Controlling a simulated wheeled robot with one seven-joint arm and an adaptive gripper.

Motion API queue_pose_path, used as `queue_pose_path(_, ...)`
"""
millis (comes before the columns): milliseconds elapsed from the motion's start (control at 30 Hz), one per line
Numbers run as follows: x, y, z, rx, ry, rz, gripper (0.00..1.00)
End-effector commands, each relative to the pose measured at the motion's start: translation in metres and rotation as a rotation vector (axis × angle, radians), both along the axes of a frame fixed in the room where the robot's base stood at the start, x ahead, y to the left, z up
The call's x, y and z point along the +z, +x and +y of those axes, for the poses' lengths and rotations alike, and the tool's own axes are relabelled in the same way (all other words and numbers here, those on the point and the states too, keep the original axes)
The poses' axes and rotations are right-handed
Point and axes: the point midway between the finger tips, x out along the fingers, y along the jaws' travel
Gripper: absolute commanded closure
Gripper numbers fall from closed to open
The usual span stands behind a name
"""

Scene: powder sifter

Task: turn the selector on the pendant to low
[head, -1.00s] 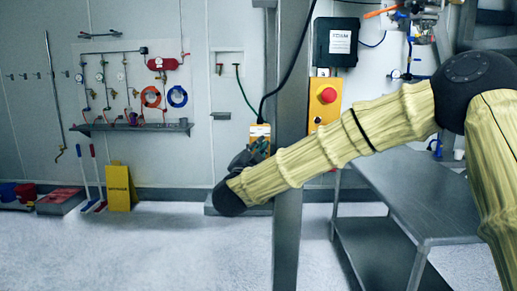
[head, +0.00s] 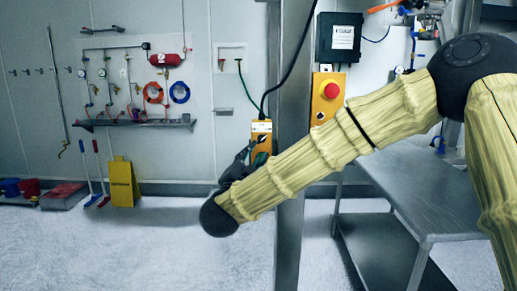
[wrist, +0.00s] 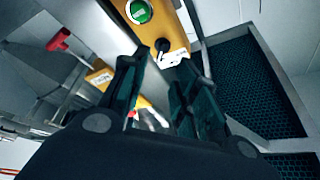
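The pendant (head: 261,131) is a yellow box hanging on a black cable beside the steel post. In the wrist view, its face shows a green round button (wrist: 139,11) and a small black selector (wrist: 163,46) near a white label at its end. The selector's setting is too small to read. My gripper (wrist: 166,66) is open, with its two dark fingers apart and the selector end of the pendant just beyond and between the tips. I cannot tell whether they touch. In the head view, my gripper (head: 250,158) is at the pendant's lower part, partly hidden by my arm.
A steel post (head: 290,225) stands right beside the pendant. A yellow box with a red button (head: 327,97) and a black box (head: 339,38) are behind my arm. A steel table (head: 425,190) stands at the right. The floor at left is mostly clear.

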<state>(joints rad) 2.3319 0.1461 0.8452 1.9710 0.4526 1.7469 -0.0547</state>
Motion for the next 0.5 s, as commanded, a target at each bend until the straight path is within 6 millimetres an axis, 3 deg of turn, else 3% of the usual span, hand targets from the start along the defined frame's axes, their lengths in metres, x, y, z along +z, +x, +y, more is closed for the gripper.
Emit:
queue_pose_path(200, -0.009, -0.029, 0.009, 0.000, -0.002, 0.001, 0.70)
queue_pose_path(500, -0.013, -0.043, 0.012, -0.001, -0.001, 0.000, 0.70)
